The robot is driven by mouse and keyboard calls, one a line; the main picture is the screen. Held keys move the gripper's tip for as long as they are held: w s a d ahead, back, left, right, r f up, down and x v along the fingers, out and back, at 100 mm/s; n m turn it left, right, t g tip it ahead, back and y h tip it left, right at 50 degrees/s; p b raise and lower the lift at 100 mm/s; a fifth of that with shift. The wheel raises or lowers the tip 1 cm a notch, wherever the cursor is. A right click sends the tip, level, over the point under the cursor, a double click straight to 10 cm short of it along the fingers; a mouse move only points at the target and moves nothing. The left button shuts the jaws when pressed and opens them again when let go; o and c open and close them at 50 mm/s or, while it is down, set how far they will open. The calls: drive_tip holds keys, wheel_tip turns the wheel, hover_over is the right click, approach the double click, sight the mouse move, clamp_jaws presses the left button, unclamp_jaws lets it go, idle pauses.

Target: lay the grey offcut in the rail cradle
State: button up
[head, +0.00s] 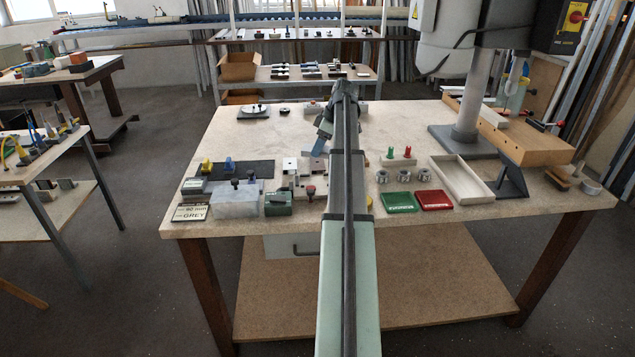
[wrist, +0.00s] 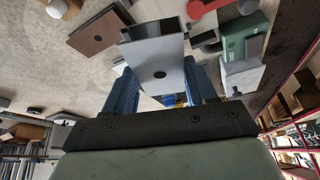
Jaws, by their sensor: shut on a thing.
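My gripper (head: 318,146) is over the middle of the bench, and its blue fingers show beside my arm. In the wrist view the fingers are shut on the grey offcut (wrist: 158,76), a short hollow profile with a dark round hole in its face. The offcut is clear of the bench top as far as I can tell. In the head view my arm mostly hides it. I cannot tell for certain whether this block is the rail cradle.
A green box (head: 278,204) is right of the pale block, also in the wrist view (wrist: 246,38). A beige fixture (head: 306,182) stands near my arm. Green (head: 400,202) and red (head: 434,200) trays and a white tray (head: 474,194) lie right. A machine column (head: 468,110) rises behind.

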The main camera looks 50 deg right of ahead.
sight(315, 181)
drive_tip(key=n, duration=0.2)
drive_tip(key=shift+s+a+n+g+y, duration=0.15)
drive_tip(key=shift+n+g+y, duration=0.15)
drive_tip(key=shift+n+y, duration=0.1)
drive_tip(key=shift+f+n, duration=0.15)
drive_tip(key=shift+n, duration=0.15)
wheel_tip(315, 181, down, 10)
drive_tip(key=shift+r, duration=0.15)
drive_tip(key=o, duration=1.1)
drive_tip(key=shift+c, duration=0.2)
drive_tip(key=v, duration=1.2)
